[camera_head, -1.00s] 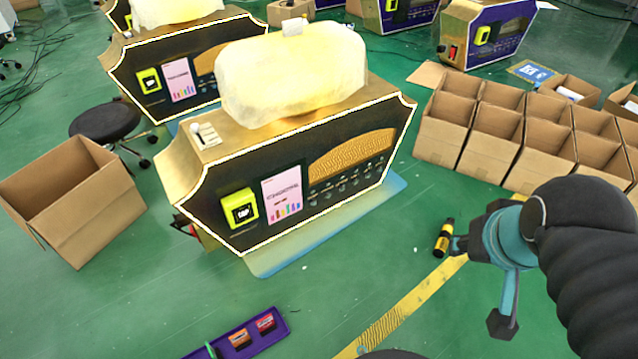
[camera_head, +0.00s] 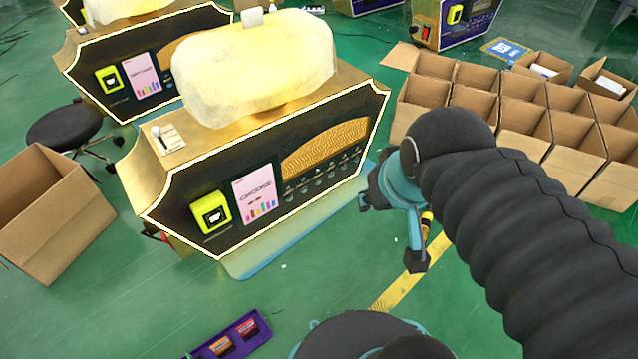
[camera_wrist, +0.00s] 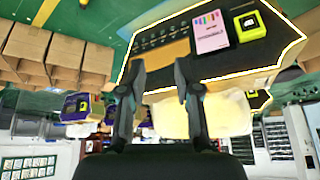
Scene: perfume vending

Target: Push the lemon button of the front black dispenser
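The front black dispenser (camera_head: 230,236) stands left of centre in the head view, with a black front panel, gold sides and a cloudy yellow bulk on top. Its small buttons (camera_head: 318,182) sit in rows below a gold patterned window; I cannot tell which one is lemon. My gripper (camera_head: 366,192) is in front of the panel's right end, apart from the buttons. In the wrist view, which looks upside down, the dispenser's panel (camera_wrist: 262,50) is beyond the fingers. My gripper (camera_wrist: 160,72) is open there, its two dark fingers apart with nothing between them.
A pink card (camera_head: 255,192) and a yellow-green reader (camera_head: 211,212) are on the panel's left. Open cardboard boxes (camera_head: 520,125) stand at right, another box (camera_head: 45,220) at left. A purple tray (camera_head: 228,338) lies in front.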

